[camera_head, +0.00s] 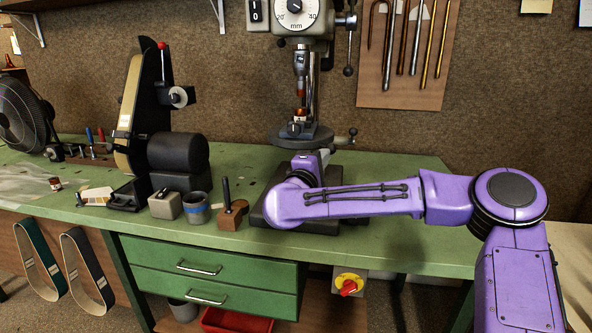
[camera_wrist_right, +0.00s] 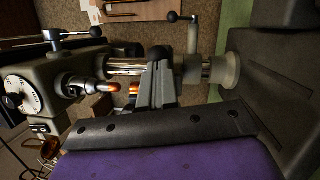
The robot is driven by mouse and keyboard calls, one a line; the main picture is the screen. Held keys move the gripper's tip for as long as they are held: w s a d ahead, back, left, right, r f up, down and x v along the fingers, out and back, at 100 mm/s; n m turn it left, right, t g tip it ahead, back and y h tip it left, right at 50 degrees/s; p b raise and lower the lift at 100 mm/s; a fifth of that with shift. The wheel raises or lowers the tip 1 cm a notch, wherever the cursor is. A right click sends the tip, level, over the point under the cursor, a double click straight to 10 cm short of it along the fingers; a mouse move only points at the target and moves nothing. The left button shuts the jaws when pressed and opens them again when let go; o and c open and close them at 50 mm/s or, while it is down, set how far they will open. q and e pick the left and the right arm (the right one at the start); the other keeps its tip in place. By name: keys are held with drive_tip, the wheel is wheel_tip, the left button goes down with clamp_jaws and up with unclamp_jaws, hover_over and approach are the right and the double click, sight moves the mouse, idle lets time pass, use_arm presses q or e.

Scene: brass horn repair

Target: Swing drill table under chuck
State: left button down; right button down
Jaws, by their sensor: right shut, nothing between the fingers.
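The drill press head (camera_head: 293,14) stands at the back middle, with its chuck (camera_head: 300,62) pointing down. The round grey drill table (camera_head: 285,137) appears below the chuck in the head view. A ball-ended clamp handle (camera_head: 350,133) sticks out to its right and also shows in the right wrist view (camera_wrist_right: 192,38). My right gripper (camera_wrist_right: 161,62) is shut and empty, close to the table; in the wrist view its dark fingers cover most of the table, so I cannot tell whether they touch it. The chuck shows left of the fingers (camera_wrist_right: 104,88). My left gripper is out of view.
Rods hang on a board (camera_head: 437,95) behind. The bench right of the press is mostly clear.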

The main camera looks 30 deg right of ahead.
drive_tip(key=w+a+b+v, duration=0.1)
drive_tip(key=b+v, duration=0.5)
drive_tip(key=v, duration=0.7)
drive_tip(key=shift+w+f, duration=0.15)
drive_tip(key=shift+w, duration=0.25)
drive_tip(key=shift+d, duration=0.1)
